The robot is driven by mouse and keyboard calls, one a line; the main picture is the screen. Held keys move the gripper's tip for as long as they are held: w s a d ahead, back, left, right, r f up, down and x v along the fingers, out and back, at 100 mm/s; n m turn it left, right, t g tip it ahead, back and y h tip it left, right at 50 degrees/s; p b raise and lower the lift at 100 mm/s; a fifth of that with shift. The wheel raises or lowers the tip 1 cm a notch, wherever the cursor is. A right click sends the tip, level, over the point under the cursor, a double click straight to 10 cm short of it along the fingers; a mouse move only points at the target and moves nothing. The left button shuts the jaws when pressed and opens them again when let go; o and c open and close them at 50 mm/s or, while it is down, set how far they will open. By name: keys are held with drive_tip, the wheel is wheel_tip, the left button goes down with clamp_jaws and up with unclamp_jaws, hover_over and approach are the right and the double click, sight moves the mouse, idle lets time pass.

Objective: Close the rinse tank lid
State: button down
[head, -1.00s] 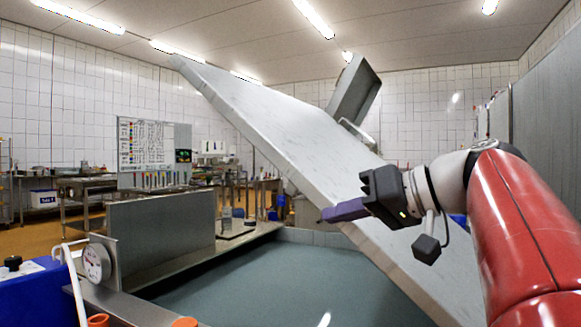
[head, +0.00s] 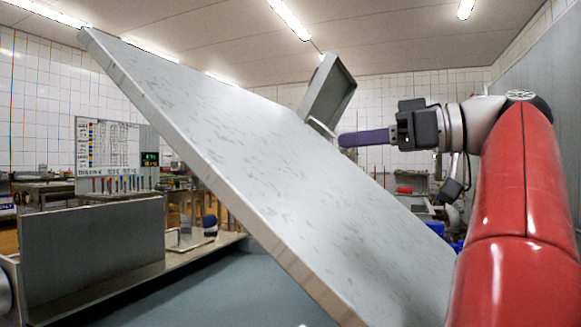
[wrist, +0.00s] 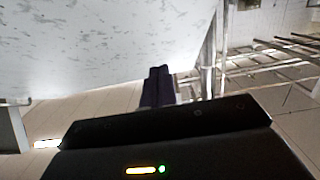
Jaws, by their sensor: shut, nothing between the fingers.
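The rinse tank lid (head: 230,150) is a large pale, speckled slab. It stands open and steeply tilted, high at the left and low at the right, above the tank (head: 225,290) with its blue-grey surface. My gripper (head: 343,140) has its purple fingers shut with nothing between them, near the lid's upper right edge. In the wrist view the fingers (wrist: 158,85) point towards the lid (wrist: 90,45), which fills the upper left. I cannot tell whether they touch it.
A grey box-like part (head: 327,92) rises behind the lid's far edge. A metal panel (head: 95,245) stands at the tank's left. A whiteboard (head: 108,155) and work tables are in the background. Metal frames (wrist: 255,65) show at the right in the wrist view.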

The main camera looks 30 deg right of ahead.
drive_tip(key=b, duration=0.1)
approach(260, 168)
drive_tip(key=w+a+r, duration=0.2)
drive_tip(key=shift+w+a+r, duration=0.25)
drive_tip(key=shift+w+a, duration=0.05)
drive_tip(key=shift+a, duration=0.1)
drive_tip(key=shift+w+a+f+b, duration=0.25)
drive_tip(key=shift+f+b, duration=0.1)
drive_tip(key=shift+f, duration=0.15)
drive_tip(key=shift+w+a+f+b, duration=0.15)
drive_tip(key=shift+w+f+b, duration=0.15)
drive_tip(key=shift+f, duration=0.25)
drive_tip(key=shift+w+a+f, duration=0.25)
drive_tip(key=shift+w+f, duration=0.05)
drive_tip(key=shift+f, duration=0.15)
